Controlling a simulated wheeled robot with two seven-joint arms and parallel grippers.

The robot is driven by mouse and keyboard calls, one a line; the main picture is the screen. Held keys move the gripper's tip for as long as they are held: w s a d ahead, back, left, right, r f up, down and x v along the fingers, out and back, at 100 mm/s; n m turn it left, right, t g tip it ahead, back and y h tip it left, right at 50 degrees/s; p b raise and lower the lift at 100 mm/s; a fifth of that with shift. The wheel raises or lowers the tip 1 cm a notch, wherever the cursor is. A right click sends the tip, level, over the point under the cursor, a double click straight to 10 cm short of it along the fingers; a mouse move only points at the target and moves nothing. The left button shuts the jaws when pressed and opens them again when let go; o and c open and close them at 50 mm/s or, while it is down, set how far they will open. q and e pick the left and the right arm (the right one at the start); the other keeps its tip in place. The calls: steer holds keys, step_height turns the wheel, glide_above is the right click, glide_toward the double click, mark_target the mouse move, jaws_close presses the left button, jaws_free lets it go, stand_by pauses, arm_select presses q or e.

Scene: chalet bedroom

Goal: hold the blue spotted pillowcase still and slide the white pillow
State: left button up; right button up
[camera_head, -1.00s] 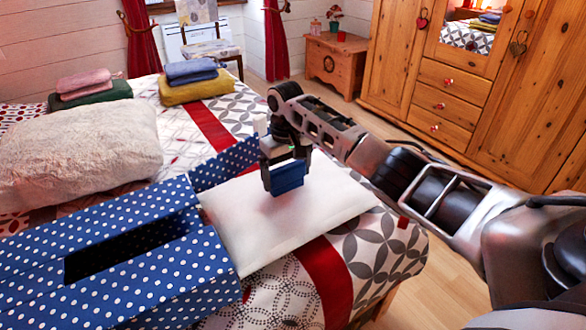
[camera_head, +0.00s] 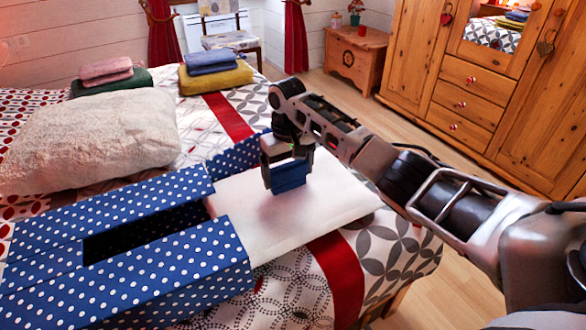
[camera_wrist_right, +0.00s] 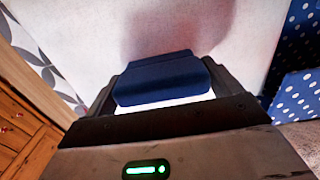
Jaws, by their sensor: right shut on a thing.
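The white pillow (camera_head: 330,205) lies flat on the bed, its left end in the open mouth of the blue spotted pillowcase (camera_head: 190,270). The pillowcase looks stiff and box-like, with a dark opening (camera_head: 140,230) between its raised sides. My right gripper (camera_head: 287,180) is over the pillow, shut on a blue block (camera_head: 290,176). The block also shows between the fingers in the right wrist view (camera_wrist_right: 160,80), with the white pillow behind it. I cannot tell whether the block is joined to the pillow. My left gripper is not in view.
A fluffy cream cushion (camera_head: 90,140) lies behind the pillowcase. Folded cloths (camera_head: 215,75) lie at the bed's far end. The patterned bed cover (camera_head: 400,245) is clear at the pillow's right. A wooden wardrobe (camera_head: 470,90) and chest (camera_head: 355,60) stand beyond.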

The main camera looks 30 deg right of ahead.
mark_target(272, 178)
steer(key=shift+s+a, duration=0.1)
steer(key=shift+a, duration=1.8)
steer(key=shift+a+f, duration=0.1)
steer(key=shift+a, duration=0.15)
